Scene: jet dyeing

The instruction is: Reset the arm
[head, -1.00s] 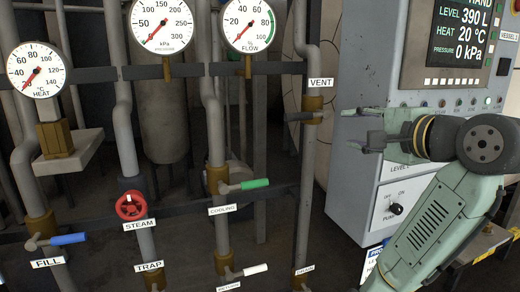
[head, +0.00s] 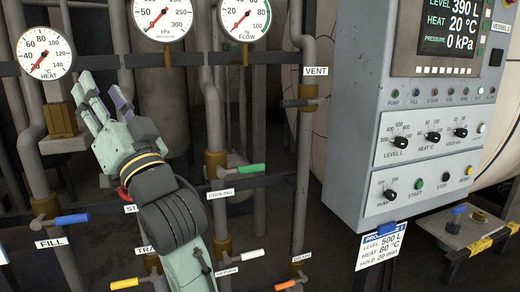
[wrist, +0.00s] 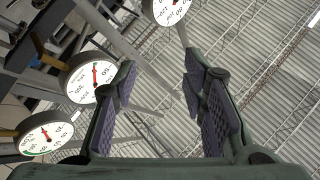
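My gripper (head: 102,90) is in front of the pipes on the left in the head view, with its fingers pointing up and slightly left. In the wrist view my gripper (wrist: 160,70) is open, its two padded fingers apart with nothing between them. My arm rises from the bottom of the head view and hides most of the red steam valve (head: 124,195) and parts of the STEAM and TRAP labels. The wrist view looks up past the fingers at the ceiling and the gauges.
The heat gauge (head: 43,53), pressure gauge (head: 162,14) and flow gauge (head: 243,16) hang above. Nearby handles are blue fill (head: 71,219), green cooling (head: 250,168) and orange drain (head: 285,285). The control cabinet (head: 345,150) stands right, its screen (head: 450,28) reading 390 L, 20 °C, 0 kPa.

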